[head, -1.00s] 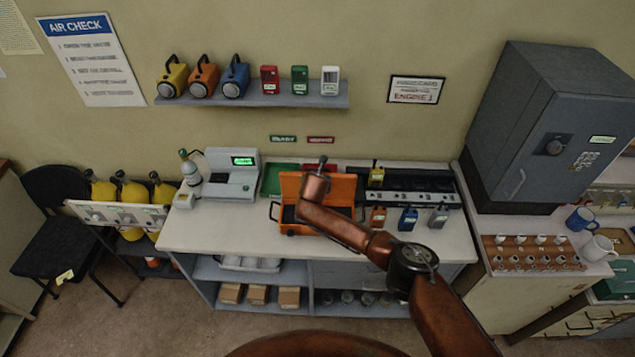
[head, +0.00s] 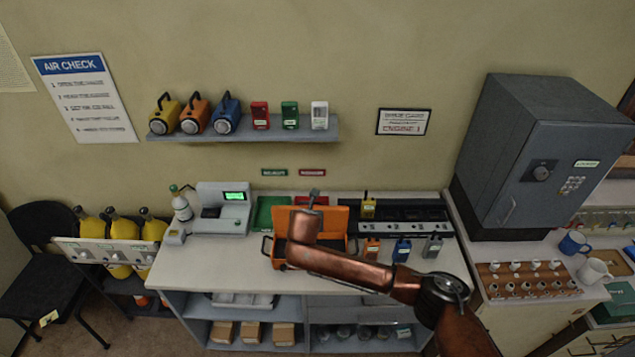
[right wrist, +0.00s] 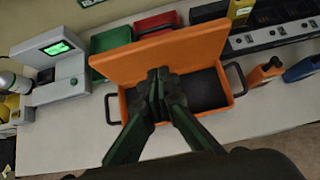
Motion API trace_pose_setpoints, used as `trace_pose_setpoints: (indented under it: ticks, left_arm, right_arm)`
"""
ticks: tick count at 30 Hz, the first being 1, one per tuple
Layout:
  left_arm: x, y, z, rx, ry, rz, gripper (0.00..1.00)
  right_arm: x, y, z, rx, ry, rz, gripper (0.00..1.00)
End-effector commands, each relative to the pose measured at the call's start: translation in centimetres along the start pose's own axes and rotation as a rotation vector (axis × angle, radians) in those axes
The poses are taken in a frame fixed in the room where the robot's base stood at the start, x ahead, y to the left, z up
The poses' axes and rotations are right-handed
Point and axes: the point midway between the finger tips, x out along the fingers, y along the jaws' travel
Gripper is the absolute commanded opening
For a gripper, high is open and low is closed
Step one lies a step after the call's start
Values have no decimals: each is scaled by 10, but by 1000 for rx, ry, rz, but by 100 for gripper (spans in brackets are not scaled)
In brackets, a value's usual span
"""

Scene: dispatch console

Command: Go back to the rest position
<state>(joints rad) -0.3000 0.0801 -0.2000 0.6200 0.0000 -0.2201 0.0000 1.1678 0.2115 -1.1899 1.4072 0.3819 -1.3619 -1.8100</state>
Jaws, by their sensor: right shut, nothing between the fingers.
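My right arm comes in from the lower right in the head view, and its gripper (head: 314,196) is over the orange case, partly hidden by my own wrist. In the right wrist view the gripper (right wrist: 158,75) is shut with its fingertips together and nothing between them. Behind it the orange case (right wrist: 190,50) stands open with its lid up and a dark interior; the case (head: 340,217) also shows in the head view on the white counter. My left gripper is not in view.
The counter (head: 200,262) holds a gauge device (head: 222,208) at left and a charger bank (head: 400,215) with radios at right. A shelf (head: 290,132) with lamps hangs above. A grey cabinet (head: 540,150) and mugs stand at right. The counter's left front is clear.

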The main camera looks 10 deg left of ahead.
Motion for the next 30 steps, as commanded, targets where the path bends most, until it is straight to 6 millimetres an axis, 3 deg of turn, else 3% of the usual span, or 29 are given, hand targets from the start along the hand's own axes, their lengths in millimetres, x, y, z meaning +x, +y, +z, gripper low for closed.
trace_pose_setpoints:
  ticks: [5, 11, 17, 23, 30]
  left_arm:
    - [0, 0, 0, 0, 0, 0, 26]
    - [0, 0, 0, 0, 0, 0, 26]
    - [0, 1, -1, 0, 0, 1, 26]
    - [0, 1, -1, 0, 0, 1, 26]
    - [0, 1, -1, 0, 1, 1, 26]
  right_arm:
    - [1, 0, -13, 41, 20, 13, 0]
    - [1, 0, -85, 367, 147, 86, 0]
    - [-10, -27, -160, 880, 299, 109, 0]
    - [-26, -86, -222, 1418, 401, 41, 0]
    - [-55, -192, -308, 2065, 408, -159, 0]
